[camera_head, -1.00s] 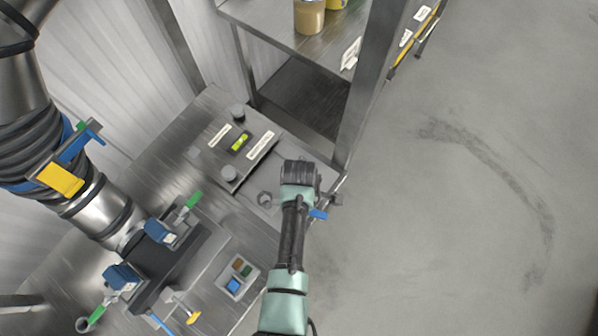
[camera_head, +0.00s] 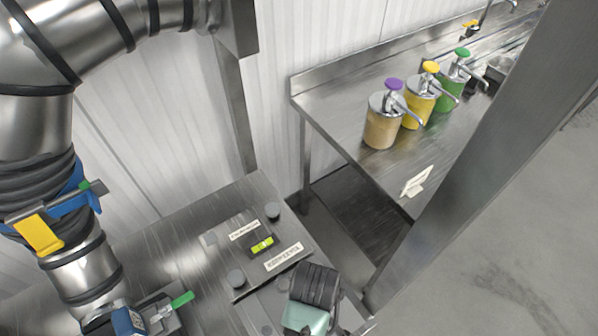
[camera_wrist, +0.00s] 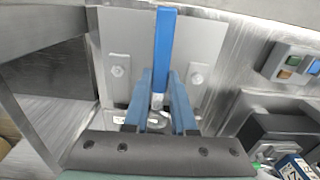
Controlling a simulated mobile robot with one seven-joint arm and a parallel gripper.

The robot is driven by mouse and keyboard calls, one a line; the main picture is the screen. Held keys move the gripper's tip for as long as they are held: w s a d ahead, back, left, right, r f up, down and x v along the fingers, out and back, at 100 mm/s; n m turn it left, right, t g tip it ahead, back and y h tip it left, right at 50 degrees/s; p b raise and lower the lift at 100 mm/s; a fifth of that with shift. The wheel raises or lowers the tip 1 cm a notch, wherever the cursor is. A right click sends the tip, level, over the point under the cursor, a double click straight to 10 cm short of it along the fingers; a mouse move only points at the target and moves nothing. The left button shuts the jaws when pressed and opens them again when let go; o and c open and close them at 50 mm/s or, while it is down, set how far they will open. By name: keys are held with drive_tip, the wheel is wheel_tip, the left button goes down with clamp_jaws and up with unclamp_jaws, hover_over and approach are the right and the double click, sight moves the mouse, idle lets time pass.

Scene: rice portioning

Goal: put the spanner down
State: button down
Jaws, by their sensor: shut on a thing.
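The spanner (camera_wrist: 165,48) shows in the wrist view as a long blue handle with a grey neck, pointing away from me. My gripper (camera_wrist: 159,110) has its two blue fingers shut on it, near the grey end. The spanner is over a light grey plate (camera_wrist: 117,38) with two hex-headed bolts; I cannot tell whether it touches the plate. In the head view only my dark, ribbed wrist shows at the bottom; the fingers are hidden, and I cannot make out the spanner there.
The steel bench (camera_head: 190,245) bears a plate with two round knobs, white labels and a spirit level (camera_head: 262,246). Clamps on a pipe stand at left. A second table (camera_head: 345,120) with several pump jars is behind. A steel post (camera_head: 450,160) rises close to the right.

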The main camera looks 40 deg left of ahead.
drive_tip(key=shift+f+p, duration=0.4)
drive_tip(key=shift+f, duration=4.4)
drive_tip(key=shift+f, duration=0.2)
drive_tip(key=c, duration=0.7)
unclamp_jaws()
drive_tip(key=shift+s, duration=0.1)
drive_tip(key=shift+c, duration=0.2)
drive_tip(key=shift+r, duration=0.15)
wheel_tip(320, 180, up, 12)
drive_tip(key=shift+r, duration=0.1)
